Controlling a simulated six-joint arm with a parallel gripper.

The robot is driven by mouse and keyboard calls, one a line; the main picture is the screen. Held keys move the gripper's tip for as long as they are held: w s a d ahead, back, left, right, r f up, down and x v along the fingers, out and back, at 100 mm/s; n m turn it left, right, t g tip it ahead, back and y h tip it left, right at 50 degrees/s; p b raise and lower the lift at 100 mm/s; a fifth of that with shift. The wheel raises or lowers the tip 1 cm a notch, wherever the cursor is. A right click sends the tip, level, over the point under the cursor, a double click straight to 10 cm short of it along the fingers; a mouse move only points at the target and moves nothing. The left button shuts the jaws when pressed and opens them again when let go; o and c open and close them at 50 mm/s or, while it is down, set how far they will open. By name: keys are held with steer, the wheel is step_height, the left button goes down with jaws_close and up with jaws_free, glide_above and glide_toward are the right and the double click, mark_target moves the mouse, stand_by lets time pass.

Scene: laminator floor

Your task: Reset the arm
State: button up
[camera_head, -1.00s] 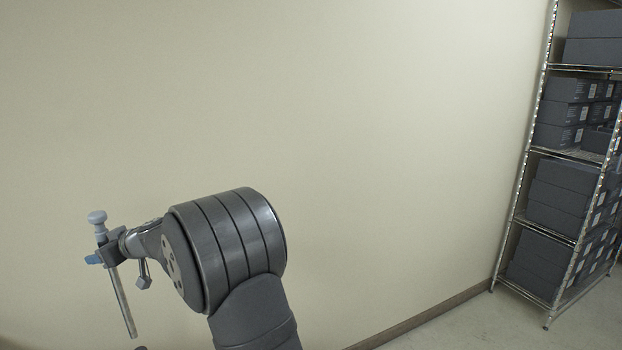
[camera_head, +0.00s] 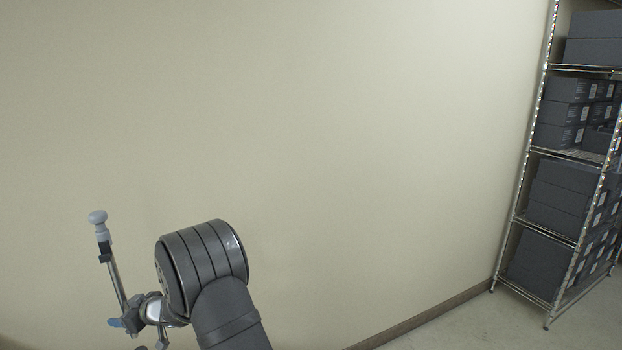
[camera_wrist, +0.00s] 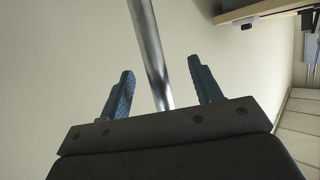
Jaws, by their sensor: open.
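My gripper (camera_wrist: 160,68) shows in the wrist view with its two blue fingers spread apart, and nothing is gripped between them. In the head view my gripper (camera_head: 116,323) is low at the left, beside the end of my dark grey arm. A shiny metal rod (camera_head: 113,275) with a grey knob on top stands there, slightly tilted. In the wrist view the rod (camera_wrist: 151,45) runs through the gap between the fingers. The rod's lower end is hidden behind the gripper.
A plain beige wall (camera_head: 350,130) fills most of the head view. A metal wire shelf (camera_head: 533,148) with dark grey boxes (camera_head: 562,172) stands at the right. Floor (camera_head: 470,325) shows lower right. In the wrist view a wood-edged surface (camera_wrist: 262,10) is at the upper right.

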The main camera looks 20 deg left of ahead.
step_height(320, 180, down, 6)
steer(key=shift+f, duration=0.15)
steer(key=shift+v, duration=0.9)
steer(key=shift+c, duration=0.2)
stand_by(2.7)
